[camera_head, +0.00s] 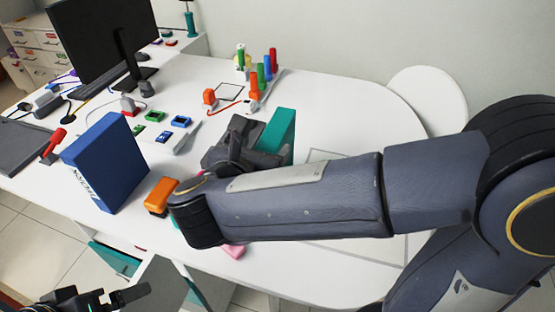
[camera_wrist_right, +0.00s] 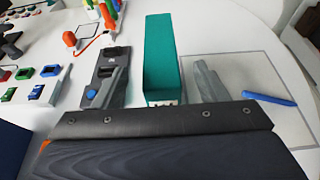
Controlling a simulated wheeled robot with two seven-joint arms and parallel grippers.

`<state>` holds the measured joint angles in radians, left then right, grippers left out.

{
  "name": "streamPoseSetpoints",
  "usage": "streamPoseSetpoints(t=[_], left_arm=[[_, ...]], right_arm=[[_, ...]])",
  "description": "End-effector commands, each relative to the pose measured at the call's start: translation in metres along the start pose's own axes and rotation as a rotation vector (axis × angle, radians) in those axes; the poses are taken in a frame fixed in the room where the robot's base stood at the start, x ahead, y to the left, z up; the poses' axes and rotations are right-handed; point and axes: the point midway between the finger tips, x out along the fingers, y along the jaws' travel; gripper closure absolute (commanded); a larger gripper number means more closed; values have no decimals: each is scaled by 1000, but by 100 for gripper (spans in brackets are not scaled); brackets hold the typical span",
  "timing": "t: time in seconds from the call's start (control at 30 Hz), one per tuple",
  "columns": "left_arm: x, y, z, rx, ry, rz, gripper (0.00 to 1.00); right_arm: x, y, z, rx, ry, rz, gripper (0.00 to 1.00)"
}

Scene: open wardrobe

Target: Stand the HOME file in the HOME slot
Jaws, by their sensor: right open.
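A teal file (camera_head: 281,130) stands upright on the white table, partly hidden by my right gripper (camera_head: 245,150). In the right wrist view the teal file (camera_wrist_right: 160,55) lies between the two spread fingers, with gaps on both sides. White lettering on its near end is too small to read. A blue file (camera_head: 106,162) stands to the left, with white lettering on its spine that I cannot read surely. My left gripper (camera_head: 105,298) is low at the bottom left, away from both files; its jaws are unclear. I cannot make out a slot marked HOME.
An orange block (camera_head: 160,195) lies beside the blue file. A monitor (camera_head: 100,35), small coloured blocks (camera_head: 181,121) and several upright coloured pieces (camera_head: 262,75) are farther back. A blue pen (camera_wrist_right: 269,98) lies on a grey outlined area right of the teal file.

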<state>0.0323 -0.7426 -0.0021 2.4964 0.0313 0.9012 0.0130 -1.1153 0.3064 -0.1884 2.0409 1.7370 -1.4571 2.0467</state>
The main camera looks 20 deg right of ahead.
Motion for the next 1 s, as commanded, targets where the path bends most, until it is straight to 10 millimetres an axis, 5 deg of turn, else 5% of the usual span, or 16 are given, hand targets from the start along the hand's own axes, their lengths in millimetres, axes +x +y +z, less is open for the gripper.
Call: streamPoseSetpoints(t=[0.4, 0.73, 1.0], left_arm=[[-14, 6, -7, 0, 0, 0, 0], [-14, 6, -7, 0, 0, 0, 0], [-14, 6, -7, 0, 0, 0, 0]], right_arm=[[56, -1, 6, -5, 0, -2, 34], [64, 0, 5, -4, 0, 3, 34], [64, 0, 5, -4, 0, 3, 68]])
